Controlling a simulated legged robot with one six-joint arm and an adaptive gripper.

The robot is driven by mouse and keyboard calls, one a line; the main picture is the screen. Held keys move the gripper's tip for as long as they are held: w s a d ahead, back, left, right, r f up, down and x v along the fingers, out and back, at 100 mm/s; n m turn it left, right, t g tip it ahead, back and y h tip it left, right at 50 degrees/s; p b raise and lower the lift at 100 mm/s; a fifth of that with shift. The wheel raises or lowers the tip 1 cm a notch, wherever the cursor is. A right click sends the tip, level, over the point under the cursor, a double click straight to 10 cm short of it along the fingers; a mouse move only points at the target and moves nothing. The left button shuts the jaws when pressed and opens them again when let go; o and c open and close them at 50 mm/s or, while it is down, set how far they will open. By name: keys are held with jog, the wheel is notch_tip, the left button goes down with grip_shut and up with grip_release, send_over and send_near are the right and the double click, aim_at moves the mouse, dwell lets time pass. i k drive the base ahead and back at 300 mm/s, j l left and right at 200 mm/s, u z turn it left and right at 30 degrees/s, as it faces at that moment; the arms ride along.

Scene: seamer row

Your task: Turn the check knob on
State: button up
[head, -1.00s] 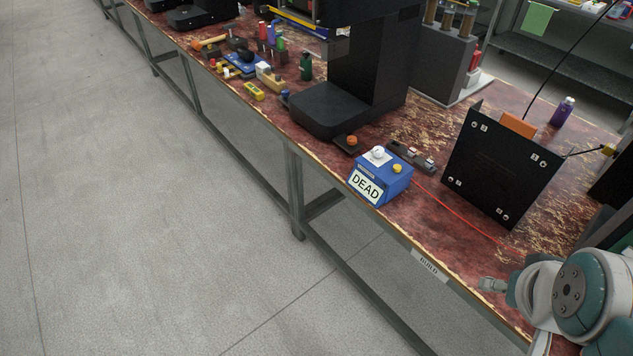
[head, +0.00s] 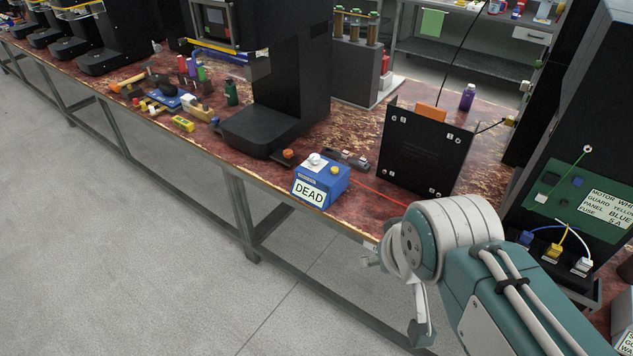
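A blue box (head: 322,188) with a white label reading DEAD (head: 309,193) sits at the front edge of the bench. On its top are a white round knob (head: 315,160) and a yellow button or knob (head: 335,170). No readable mark shows which is the check knob, and the white knob's setting is too small to read. My gripper (head: 396,296) is at the lower right, in front of the bench edge, to the right of and nearer than the box, apart from it. My arm's wrist partly hides it, so its opening is unclear.
A black upright panel (head: 425,150) stands right of the box, with a red cable on the bench between. A small dark block with an orange button (head: 288,154) and a black machine (head: 290,80) stand behind. Tools lie to the left. The floor in front is clear.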

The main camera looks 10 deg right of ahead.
aim_at(315, 158)
jog(key=i+j+z, duration=0.65)
jog(key=z, duration=0.2)
jog(key=j, duration=0.1)
